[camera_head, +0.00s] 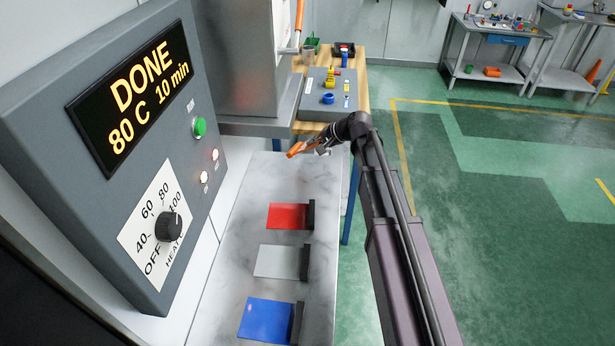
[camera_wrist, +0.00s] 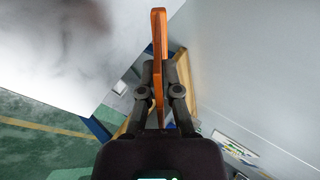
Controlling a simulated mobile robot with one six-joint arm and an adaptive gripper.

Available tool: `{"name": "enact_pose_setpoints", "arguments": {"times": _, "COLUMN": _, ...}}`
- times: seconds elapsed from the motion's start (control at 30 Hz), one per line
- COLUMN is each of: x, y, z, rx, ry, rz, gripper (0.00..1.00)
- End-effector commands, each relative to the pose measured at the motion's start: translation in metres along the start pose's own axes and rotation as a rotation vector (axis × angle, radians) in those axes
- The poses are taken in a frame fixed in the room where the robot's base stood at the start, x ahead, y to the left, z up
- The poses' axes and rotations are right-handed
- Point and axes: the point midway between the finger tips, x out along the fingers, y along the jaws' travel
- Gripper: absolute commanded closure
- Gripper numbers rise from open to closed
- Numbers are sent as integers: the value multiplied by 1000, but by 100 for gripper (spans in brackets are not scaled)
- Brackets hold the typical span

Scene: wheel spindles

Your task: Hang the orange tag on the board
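An orange piece, which looks like the tag (camera_head: 297,149), is held in my gripper (camera_head: 320,147) above the far end of the marble-patterned worktop. In the wrist view the orange tag (camera_wrist: 158,35) is a long narrow strip, seen nearly edge-on. It stands upright between the two dark fingers of my gripper (camera_wrist: 158,75), which are shut on it. A grey panel (camera_head: 313,103) with yellow and blue pieces lies beyond the gripper on a wooden bench. I cannot tell whether this is the board.
A control box (camera_head: 190,262) showing "DONE 80 C 10 min" stands at the left. Red (camera_head: 287,217), white (camera_head: 277,262) and blue (camera_head: 265,319) plates lie on the worktop (camera_head: 240,225). A metal cabinet (camera_head: 235,60) with an orange handle (camera_head: 299,15) stands behind. The floor at right is open.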

Motion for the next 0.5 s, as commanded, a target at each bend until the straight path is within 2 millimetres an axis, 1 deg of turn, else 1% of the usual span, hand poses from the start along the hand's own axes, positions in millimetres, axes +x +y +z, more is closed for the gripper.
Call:
{"name": "enact_pose_setpoints", "arguments": {"times": 0.03, "x": 5, "y": 6, "z": 0, "rx": 0, "ry": 0, "rz": 0, "gripper": 100}}
{"name": "enact_pose_setpoints", "arguments": {"times": 0.5, "x": 26, "y": 32, "z": 0, "rx": 1, "ry": 1, "rz": 0, "gripper": 100}}
